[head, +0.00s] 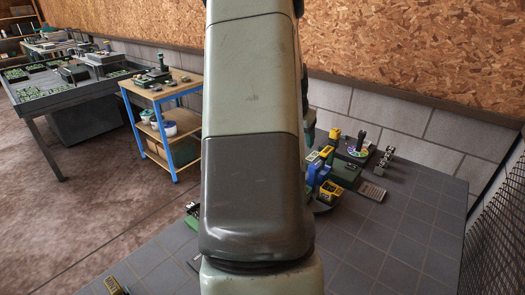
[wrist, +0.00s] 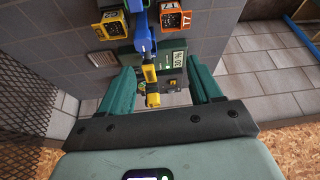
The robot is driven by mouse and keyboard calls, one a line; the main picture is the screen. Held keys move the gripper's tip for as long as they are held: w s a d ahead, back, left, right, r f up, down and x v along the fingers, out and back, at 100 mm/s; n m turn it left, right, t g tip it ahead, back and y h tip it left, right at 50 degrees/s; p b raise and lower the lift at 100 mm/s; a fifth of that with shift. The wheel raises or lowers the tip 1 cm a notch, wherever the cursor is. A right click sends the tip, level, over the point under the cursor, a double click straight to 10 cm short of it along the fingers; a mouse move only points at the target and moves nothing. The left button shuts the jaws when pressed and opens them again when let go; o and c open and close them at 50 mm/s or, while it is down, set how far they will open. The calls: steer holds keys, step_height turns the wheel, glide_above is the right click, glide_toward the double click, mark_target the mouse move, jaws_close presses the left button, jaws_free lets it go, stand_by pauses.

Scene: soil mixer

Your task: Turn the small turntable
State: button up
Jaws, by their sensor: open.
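My gripper (wrist: 160,72) shows in the wrist view with its two green fingers spread apart. A blue and yellow tool-like object (wrist: 149,72) shows in the gap between the fingers; I cannot tell whether it is touched. In the head view, my arm hides the gripper and much of the bench centre. Just right of the arm, a round dark base (head: 322,207) shows partly below blue and yellow items (head: 325,180). It may be the small turntable, but I cannot tell. Behind it is a round piece with a coloured disc (head: 355,152).
The grey tiled bench (head: 395,235) is clear at the front right. A small grey keypad-like block (head: 372,191) and a metal part (head: 384,158) lie near the wall. A black mesh panel (head: 495,225) borders the right side. A blue-legged cart (head: 163,120) stands at left.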

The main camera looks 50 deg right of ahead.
steer(key=shift+m+g, duration=0.3)
steer(key=shift+m, duration=0.2)
steer(key=s+x, duration=0.1)
steer(key=x, duration=0.4)
steer(key=s+x, duration=0.1)
steer(key=x, duration=0.3)
steer(key=s+d+x, duration=0.1)
steer(key=x, duration=0.4)
steer(key=shift+d+f, duration=0.1)
steer(key=shift+d, duration=0.05)
steer(key=shift+c, duration=0.2)
jaws_close()
